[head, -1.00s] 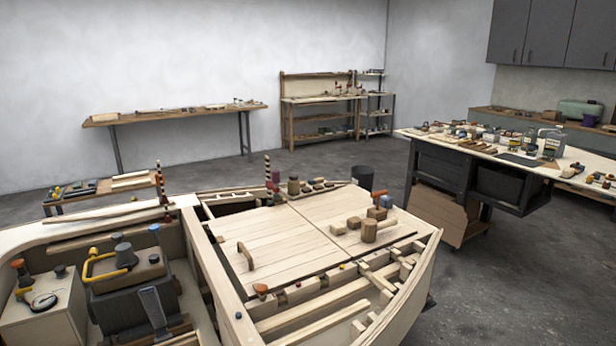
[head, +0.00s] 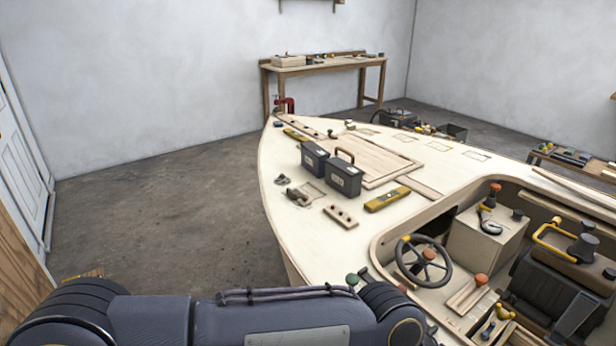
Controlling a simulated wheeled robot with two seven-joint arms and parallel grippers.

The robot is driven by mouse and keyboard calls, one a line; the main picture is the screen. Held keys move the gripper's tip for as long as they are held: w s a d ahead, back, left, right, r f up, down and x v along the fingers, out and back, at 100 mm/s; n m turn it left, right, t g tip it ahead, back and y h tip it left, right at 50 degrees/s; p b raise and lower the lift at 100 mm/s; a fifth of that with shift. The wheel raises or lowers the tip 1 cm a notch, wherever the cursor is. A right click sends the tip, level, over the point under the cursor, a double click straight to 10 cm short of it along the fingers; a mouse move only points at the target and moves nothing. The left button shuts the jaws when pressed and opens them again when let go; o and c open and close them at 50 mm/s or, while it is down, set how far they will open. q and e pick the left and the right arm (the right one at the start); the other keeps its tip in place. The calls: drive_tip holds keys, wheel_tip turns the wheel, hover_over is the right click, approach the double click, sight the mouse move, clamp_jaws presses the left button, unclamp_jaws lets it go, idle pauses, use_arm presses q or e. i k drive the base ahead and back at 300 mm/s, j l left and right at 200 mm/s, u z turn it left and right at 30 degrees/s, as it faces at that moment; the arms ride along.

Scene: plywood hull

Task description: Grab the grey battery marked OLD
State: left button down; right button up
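Two dark grey box-shaped batteries stand side by side on the pale plywood foredeck (head: 285,220) in the head view. The left battery (head: 314,158) is a little farther back and has a small pale label. The right battery (head: 344,180) is nearer, with a raised carry handle and a pale label on its front. The lettering is too small to read, so I cannot tell which one is marked OLD. Part of my arm lies across the bottom of the view. Neither of my grippers shows.
A yellow level (head: 387,199) and a wood block with holes (head: 341,217) lie near the batteries. A hatch panel (head: 372,158) is behind them. The cockpit with a steering wheel (head: 424,261) opens at the right. The floor left of the hull is clear.

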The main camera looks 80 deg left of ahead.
sight(345, 178)
drive_tip(key=u, duration=2.3)
drive_tip(key=i+j, duration=0.6)
drive_tip(key=j, duration=0.2)
drive_tip(key=i+j, duration=0.65)
drive_tip(key=i+j+u, duration=0.1)
drive_tip(key=i+j, duration=0.5)
drive_tip(key=j, duration=0.3)
